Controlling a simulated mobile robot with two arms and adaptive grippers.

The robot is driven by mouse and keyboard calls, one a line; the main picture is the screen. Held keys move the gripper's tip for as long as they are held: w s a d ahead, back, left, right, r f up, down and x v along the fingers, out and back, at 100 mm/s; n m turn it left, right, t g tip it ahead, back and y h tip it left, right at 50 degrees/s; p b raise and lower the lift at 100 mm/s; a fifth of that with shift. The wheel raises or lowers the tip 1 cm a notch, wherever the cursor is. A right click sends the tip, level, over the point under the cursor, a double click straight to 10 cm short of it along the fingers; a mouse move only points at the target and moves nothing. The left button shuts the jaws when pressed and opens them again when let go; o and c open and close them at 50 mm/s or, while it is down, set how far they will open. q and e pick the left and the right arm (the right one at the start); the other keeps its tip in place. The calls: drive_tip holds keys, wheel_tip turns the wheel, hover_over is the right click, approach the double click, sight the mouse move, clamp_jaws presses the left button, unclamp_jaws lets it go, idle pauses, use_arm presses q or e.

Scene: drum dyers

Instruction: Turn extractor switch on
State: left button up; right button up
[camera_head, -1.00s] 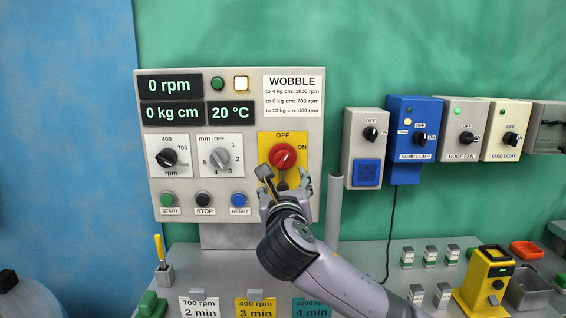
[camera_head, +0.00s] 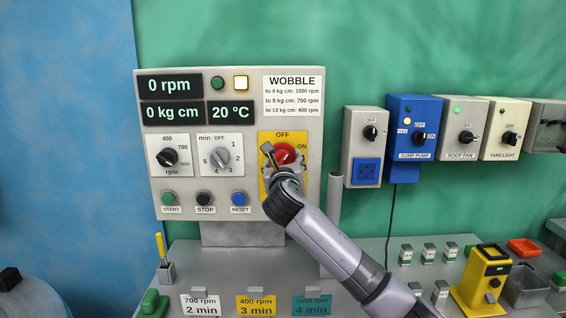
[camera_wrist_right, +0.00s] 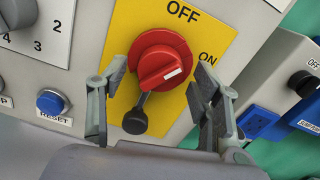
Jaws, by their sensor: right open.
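A red rotary switch (camera_head: 285,153) sits on a yellow plate marked OFF and ON, at the right of the grey control panel. No extractor label is readable. In the right wrist view the red knob (camera_wrist_right: 158,58) has a white mark at its lower right end. A black ball-ended lever (camera_wrist_right: 136,120) sticks out below it. My right gripper (camera_head: 284,158) is at the switch; in its wrist view the open fingers (camera_wrist_right: 158,76) stand on either side of the knob, and contact cannot be told. My left gripper is out of view.
The panel (camera_head: 145,215) also holds rpm and minute dials, displays and START, STOP and RESET buttons. To the right are a grey switch box (camera_head: 365,125), a blue sump pump box (camera_head: 413,105) and more boxes. Small blocks and a yellow device (camera_head: 480,285) stand on the bench.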

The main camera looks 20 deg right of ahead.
drive_tip(key=c, duration=1.2)
drive_tip(key=shift+o, duration=0.2)
drive_tip(key=shift+r+m+p, duration=0.1)
drive_tip(key=shift+m+p, duration=0.8)
drive_tip(key=m+p, duration=0.1)
drive_tip(key=m, duration=0.1)
drive_tip(key=shift+m+p, duration=0.3)
drive_tip(key=shift+p, duration=0.05)
drive_tip(key=m+p, duration=0.1)
drive_tip(key=m, duration=0.2)
drive_tip(key=shift+m+p, duration=0.4)
drive_tip(key=shift+m, duration=1.4)
